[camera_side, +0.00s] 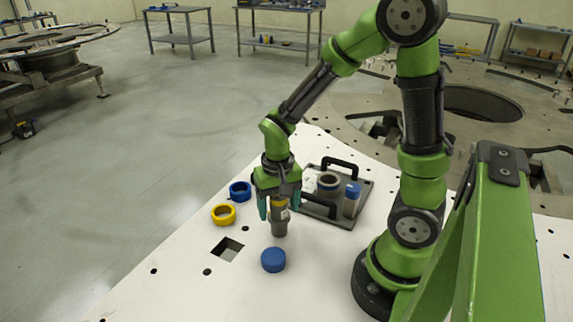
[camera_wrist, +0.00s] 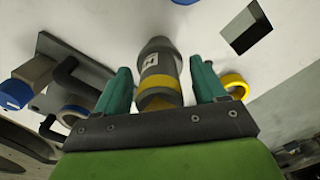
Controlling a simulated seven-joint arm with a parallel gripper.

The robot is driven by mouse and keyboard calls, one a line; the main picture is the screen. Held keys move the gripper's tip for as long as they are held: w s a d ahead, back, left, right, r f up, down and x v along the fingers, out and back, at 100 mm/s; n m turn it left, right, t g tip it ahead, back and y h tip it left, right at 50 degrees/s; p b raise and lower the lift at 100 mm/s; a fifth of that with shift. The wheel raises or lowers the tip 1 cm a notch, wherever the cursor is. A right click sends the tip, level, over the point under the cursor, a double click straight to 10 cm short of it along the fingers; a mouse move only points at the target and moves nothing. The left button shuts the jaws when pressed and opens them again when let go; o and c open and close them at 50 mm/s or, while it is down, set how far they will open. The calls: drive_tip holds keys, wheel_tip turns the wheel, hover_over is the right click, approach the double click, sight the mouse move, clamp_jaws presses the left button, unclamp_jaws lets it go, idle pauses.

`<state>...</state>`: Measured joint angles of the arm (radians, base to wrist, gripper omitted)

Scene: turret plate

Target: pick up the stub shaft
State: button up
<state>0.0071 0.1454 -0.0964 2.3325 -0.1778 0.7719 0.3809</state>
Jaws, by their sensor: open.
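The stub shaft (camera_side: 279,222) is a grey cylinder with a yellow band and a small white label. It stands upright on the white plate in the side view. In the wrist view the shaft (camera_wrist: 160,72) lies between the two teal fingers. My gripper (camera_side: 279,208) is open around its upper part, pointing down. In the wrist view there is a visible gap between the shaft and each finger of my gripper (camera_wrist: 162,88). The shaft's top end is partly hidden by my gripper.
A grey tray (camera_side: 318,212) with black handles stands right behind, holding a ring and a blue-capped bottle (camera_side: 351,200). A blue ring (camera_side: 240,191) and yellow ring (camera_side: 223,214) lie left. A blue puck (camera_side: 273,260) lies in front.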

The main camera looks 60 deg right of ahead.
clamp_jaws()
idle(0.4)
drive_tip(key=shift+w+r, duration=0.1)
drive_tip(key=shift+r, duration=0.5)
wheel_tip(320, 180, up, 8)
drive_tip(key=shift+d+r, duration=0.15)
drive_tip(key=s+d+r+m, duration=0.1)
drive_tip(key=s+d+m, duration=0.1)
drive_tip(key=d+m, duration=0.7)
drive_tip(key=s+d+r+m, duration=0.1)
drive_tip(key=s+d+m, duration=0.2)
drive_tip(key=d+m, duration=0.6)
drive_tip(key=shift+d+r, duration=0.25)
drive_tip(key=shift+d, duration=0.2)
